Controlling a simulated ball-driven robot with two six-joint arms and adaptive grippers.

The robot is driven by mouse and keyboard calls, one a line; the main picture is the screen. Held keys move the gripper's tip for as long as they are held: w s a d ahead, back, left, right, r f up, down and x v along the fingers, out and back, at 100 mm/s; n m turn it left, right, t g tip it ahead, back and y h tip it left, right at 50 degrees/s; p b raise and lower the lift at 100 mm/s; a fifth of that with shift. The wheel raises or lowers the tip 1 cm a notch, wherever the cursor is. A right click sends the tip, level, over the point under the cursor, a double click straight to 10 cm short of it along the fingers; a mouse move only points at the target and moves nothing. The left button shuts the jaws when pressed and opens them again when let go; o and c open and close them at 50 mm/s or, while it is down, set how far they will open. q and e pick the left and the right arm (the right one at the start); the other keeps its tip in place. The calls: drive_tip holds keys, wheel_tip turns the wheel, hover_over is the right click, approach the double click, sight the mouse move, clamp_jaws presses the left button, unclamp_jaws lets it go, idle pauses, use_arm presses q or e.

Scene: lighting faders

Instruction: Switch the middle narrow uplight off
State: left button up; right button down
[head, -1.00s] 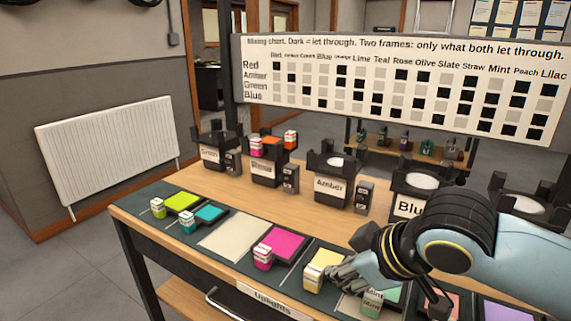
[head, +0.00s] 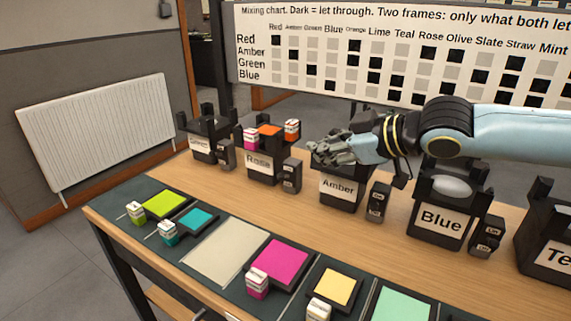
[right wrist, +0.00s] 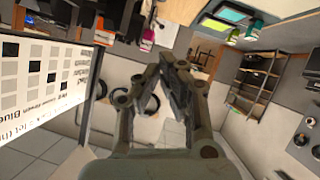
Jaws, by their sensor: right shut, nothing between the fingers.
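A row of dark uplights stands on the bench. From left they are the leftmost uplight (head: 208,142), the Rose uplight (head: 262,168), the Amber uplight (head: 340,192), the Blue uplight (head: 441,218) and one cut off at right (head: 548,250). Small switch boxes stand beside them: by the leftmost (head: 225,155), Rose (head: 291,175), Amber (head: 377,202) and Blue (head: 487,237). I cannot tell which are narrow. My right gripper (head: 320,152) is shut and empty, over the Amber uplight, hiding its top. It also shows in the right wrist view (right wrist: 175,62). My left gripper is out of view.
Coloured gel frames, including a magenta one (head: 278,260) and a yellow one (head: 334,286), lie with small blocks on the dark front strip (head: 205,283). The mixing chart (head: 400,50) stands behind. Bare wood (head: 300,215) lies between strip and uplights.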

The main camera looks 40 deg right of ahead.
drive_tip(key=b, duration=0.7)
hover_over(284, 177)
drive_tip(key=s+a, duration=0.1)
drive_tip(key=s, duration=0.1)
wheel_tip(284, 177, down, 5)
drive_tip(key=f, duration=0.2)
drive_tip(key=w+f+b, duration=0.1)
drive_tip(key=shift+d+f, duration=0.1)
drive_tip(key=shift+d, duration=0.15)
drive_tip(key=shift+s+a+f+n+t+h, duration=0.3)
drive_tip(key=shift+a+f+n+h, duration=0.1)
drive_tip(key=shift+n, duration=0.1)
drive_tip(key=f+n, duration=0.1)
drive_tip(key=a+f+n+t+h, duration=0.1)
drive_tip(key=f+n+h, duration=0.1)
drive_tip(key=shift+s+a+t+b, duration=0.3)
drive_tip(key=shift+s+t, duration=0.05)
drive_tip(key=shift+t, duration=0.05)
drive_tip(key=shift+a+f+n, duration=0.1)
drive_tip(key=shift+f+n, duration=0.2)
drive_tip(key=shift+f, duration=0.4)
